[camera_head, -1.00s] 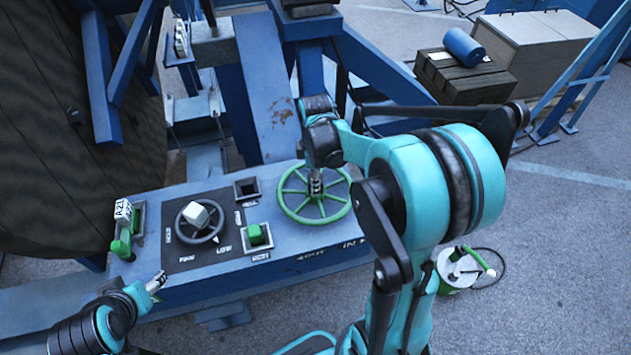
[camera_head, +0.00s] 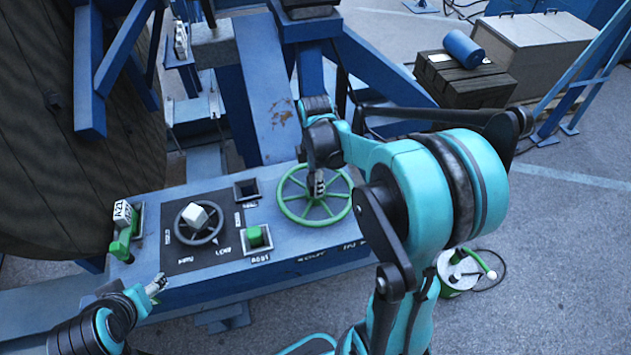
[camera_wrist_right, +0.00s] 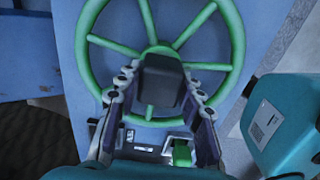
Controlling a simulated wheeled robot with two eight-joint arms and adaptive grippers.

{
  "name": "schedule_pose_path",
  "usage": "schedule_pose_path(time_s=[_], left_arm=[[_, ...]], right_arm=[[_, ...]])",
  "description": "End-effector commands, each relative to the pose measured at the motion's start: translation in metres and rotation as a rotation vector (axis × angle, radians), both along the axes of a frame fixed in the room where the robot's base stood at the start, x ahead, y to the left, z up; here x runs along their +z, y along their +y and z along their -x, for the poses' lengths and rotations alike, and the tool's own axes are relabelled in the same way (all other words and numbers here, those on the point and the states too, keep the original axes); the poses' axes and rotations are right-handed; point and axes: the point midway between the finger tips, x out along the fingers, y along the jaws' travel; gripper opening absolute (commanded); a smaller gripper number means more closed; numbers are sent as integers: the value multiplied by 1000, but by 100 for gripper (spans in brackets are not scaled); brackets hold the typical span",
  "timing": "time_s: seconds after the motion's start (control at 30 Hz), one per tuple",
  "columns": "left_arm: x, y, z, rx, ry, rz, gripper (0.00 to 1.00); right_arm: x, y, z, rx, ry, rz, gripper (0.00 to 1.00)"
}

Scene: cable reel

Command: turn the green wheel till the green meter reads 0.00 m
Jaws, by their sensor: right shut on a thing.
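The green wheel (camera_head: 280,195) lies on the right part of the blue control panel, and its rim and spokes fill the wrist view (camera_wrist_right: 83,45). My right gripper (camera_head: 318,185) reaches down onto the middle of the wheel and is shut on it. In the wrist view its two fingers (camera_wrist_right: 162,105) stand either side of the hub area, and a dark block hides the exact contact.
A large wooden reel (camera_head: 40,190) stands at left. A green-white canister (camera_head: 457,272) stands on the floor at right.

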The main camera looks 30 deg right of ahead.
Motion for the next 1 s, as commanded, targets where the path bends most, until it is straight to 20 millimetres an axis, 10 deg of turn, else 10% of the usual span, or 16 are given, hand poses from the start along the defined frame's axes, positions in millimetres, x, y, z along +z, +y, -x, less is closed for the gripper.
schedule_pose_path(time_s=[0.03,0.07,0.13,0.57,1.0], left_arm=[[0,0,0,0,0,0,59],[0,0,0,0,0,0,59],[0,0,0,0,0,0,59],[0,0,0,0,0,0,59],[0,0,0,0,0,0,59]], right_arm=[[1,-1,-1,-1,-2,1,0],[1,-1,-1,-1,-2,1,45],[1,-1,-1,-1,-2,1,59],[13,0,0,-1,-1,0,59],[101,0,0,-1,-1,1,59]])
